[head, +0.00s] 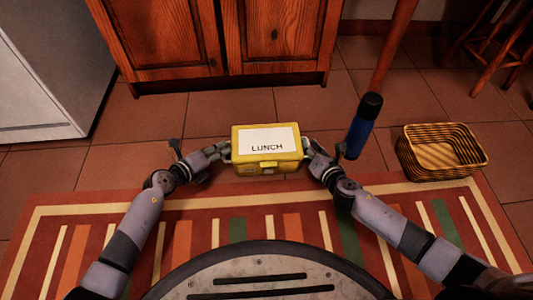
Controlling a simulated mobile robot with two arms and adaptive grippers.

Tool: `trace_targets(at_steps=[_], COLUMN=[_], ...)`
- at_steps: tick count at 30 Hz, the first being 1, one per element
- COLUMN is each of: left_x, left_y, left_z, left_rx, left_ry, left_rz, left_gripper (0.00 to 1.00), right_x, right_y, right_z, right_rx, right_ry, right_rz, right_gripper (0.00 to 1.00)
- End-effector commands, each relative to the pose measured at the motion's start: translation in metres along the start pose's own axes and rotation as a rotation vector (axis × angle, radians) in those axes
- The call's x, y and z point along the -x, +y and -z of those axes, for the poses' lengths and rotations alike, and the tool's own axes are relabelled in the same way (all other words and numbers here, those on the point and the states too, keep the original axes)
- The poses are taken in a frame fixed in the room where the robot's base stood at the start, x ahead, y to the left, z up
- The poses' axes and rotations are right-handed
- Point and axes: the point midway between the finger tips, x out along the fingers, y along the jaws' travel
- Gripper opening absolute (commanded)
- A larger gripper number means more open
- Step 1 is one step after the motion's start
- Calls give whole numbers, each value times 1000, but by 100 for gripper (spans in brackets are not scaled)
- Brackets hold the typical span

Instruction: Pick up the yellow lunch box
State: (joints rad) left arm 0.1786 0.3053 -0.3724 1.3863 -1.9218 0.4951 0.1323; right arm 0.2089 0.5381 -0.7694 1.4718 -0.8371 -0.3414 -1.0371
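The yellow lunch box (267,163) has a white lid label reading LUNCH. It sits in the middle of the head view, at the far edge of the striped rug, with its latch side toward me. My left gripper (220,151) is at the box's left side and my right gripper (313,152) is at its right side. Both look very close to or touching the box's ends. The fingers are small and partly hidden against the box, so I cannot tell whether they are closed on it.
A blue bottle with a black cap (364,126) stands just right of my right gripper. A wicker basket (440,152) is further right. Wooden cabinets (225,40) are behind, a white appliance (45,70) is at the left, and wooden stools (490,45) stand at the upper right.

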Motion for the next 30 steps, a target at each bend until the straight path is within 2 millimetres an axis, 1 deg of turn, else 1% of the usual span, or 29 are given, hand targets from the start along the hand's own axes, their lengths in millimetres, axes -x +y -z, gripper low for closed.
trace_targets(at_steps=[6,12,15,30], left_x=[0,0,0,1], left_y=[0,0,0,1], left_z=[0,0,0,0], left_rx=[0,0,0,0], left_ry=[0,0,0,-1], left_rz=[0,0,0,-1], left_gripper=[18,5,0,0], right_x=[0,0,0,0], right_y=[0,0,0,0], right_z=[0,0,0,-1], right_rx=[0,0,0,0], right_ry=[0,-1,-1,-1], right_rz=[0,0,0,1], right_gripper=[18,5,0,0])
